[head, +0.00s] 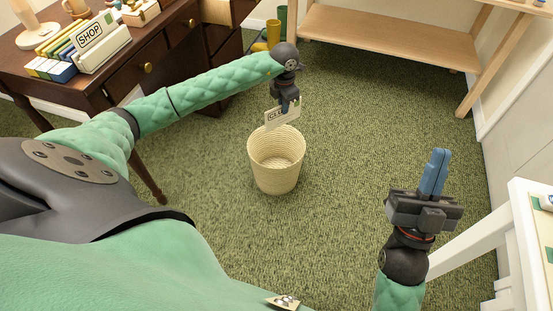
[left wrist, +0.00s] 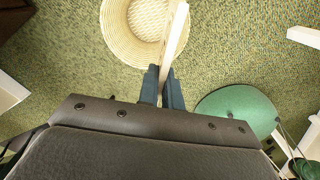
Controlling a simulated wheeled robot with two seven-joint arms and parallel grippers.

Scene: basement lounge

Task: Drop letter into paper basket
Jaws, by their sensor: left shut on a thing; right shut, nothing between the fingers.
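A white letter (head: 274,119) with dark printing is held in my left gripper (head: 286,107), which is shut on its upper part. In the head view the letter overlaps the back rim of the woven cream paper basket (head: 277,178). The basket stands upright on the carpet and its visible inside looks empty. In the left wrist view, the letter (left wrist: 175,42) shows edge-on between the blue fingers (left wrist: 163,88), over the right side of the basket (left wrist: 112,38). My right gripper (head: 435,172) is shut and empty, away to the right of the basket.
A white table (head: 520,215) is at right. Green carpet around the basket is clear.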

